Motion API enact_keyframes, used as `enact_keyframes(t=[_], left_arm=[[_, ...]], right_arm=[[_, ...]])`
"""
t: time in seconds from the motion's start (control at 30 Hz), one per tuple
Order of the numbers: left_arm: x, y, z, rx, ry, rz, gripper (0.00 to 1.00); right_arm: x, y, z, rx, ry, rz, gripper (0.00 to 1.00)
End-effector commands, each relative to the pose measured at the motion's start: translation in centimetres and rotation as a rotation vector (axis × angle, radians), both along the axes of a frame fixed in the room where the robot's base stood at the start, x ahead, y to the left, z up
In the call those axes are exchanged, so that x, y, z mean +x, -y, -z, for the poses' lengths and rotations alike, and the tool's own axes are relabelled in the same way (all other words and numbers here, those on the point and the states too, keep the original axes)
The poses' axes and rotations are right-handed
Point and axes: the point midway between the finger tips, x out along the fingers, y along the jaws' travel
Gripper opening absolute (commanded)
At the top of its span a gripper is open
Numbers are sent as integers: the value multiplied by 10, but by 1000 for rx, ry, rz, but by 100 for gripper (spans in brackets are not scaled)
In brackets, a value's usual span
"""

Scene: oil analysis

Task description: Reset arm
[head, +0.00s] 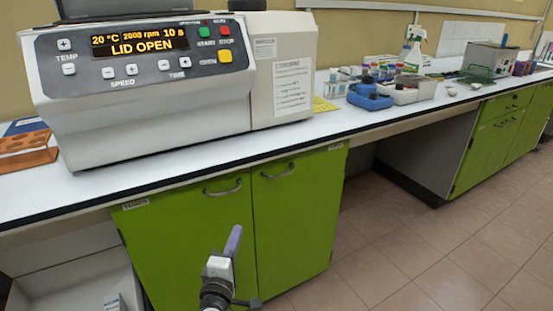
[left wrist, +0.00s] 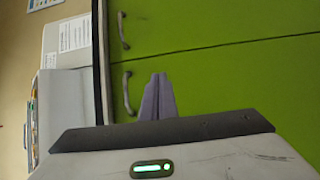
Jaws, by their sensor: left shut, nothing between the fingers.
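My left gripper (head: 234,240) is in the lower middle of the head view, in front of the green cabinet doors and below the counter edge. Its purple fingers are together and hold nothing. In the left wrist view the shut fingers (left wrist: 158,98) point toward the green cabinet (left wrist: 220,60) and its handles. My right gripper is not in view.
A centrifuge (head: 150,95) with a display reading "LID OPEN" stands on the white counter (head: 200,157). An orange rack (head: 25,150) is at its left. A blue holder (head: 370,98) and several bottles stand farther right. The floor (head: 400,250) at the right is clear.

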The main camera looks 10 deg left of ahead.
Motion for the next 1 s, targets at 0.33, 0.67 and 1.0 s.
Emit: enact_keyframes(t=[0.33, 0.67, 1.0], left_arm=[[-166, 41, 67, 791, -242, 404, 0], [-321, 30, 98, 1415, -427, 785, 0], [-333, 26, 101, 1470, -443, 820, 0]], right_arm=[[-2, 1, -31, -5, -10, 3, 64], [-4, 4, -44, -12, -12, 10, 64], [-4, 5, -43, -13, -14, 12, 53]])
